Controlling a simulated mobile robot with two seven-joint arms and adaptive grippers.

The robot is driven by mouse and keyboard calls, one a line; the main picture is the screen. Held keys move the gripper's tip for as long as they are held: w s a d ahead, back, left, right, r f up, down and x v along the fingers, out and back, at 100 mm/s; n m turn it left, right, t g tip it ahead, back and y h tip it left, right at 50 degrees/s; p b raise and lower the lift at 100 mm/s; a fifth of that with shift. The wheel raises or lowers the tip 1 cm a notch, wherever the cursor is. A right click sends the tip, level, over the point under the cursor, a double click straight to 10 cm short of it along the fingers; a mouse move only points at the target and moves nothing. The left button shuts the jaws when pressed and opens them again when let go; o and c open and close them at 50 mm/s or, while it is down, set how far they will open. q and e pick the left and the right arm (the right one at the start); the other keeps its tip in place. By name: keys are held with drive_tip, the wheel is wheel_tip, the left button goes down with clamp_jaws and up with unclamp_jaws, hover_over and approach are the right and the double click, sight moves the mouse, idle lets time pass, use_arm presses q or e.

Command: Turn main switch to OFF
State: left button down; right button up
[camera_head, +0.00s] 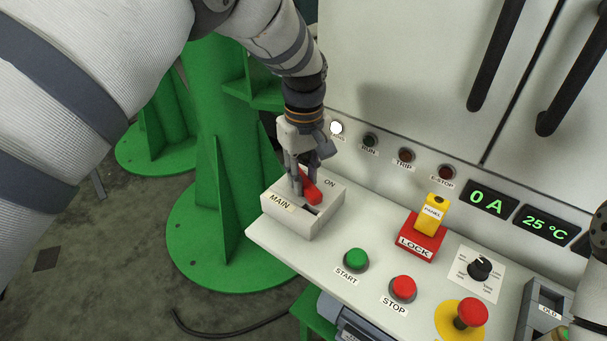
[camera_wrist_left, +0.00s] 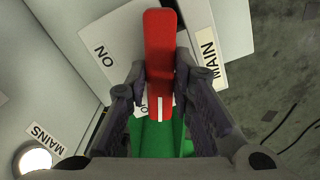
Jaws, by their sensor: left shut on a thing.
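The main switch is a white box (camera_head: 325,217) labelled MAIN and ON at the left end of the control panel, with a red lever (camera_head: 312,192). The red lever (camera_wrist_left: 161,55) also shows in the left wrist view, between the two fingers. My left gripper (camera_head: 303,188) is over the box from above and shut on the red lever. In the wrist view the ON label is left of the lever and the MAIN label right of it. The gripper (camera_wrist_left: 160,95) hides part of the lever and its slot. My right gripper is not seen; only a bit of arm shows at the right edge.
A yellow panel key (camera_head: 432,213) stands in a red LOCK block (camera_head: 418,240). START (camera_head: 355,259) and STOP (camera_head: 402,288) buttons, a rotary knob (camera_head: 480,267) and a red emergency button (camera_head: 471,313) are further right. The MAINS lamp (camera_head: 336,128) is lit white. Green posts stand left of the panel.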

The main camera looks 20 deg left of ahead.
use_arm(q)
drive_tip(key=shift+n, duration=2.2)
drive_tip(key=c, duration=1.4)
unclamp_jaws()
drive_tip(key=shift+r, duration=0.1)
wheel_tip(320, 180, up, 12)
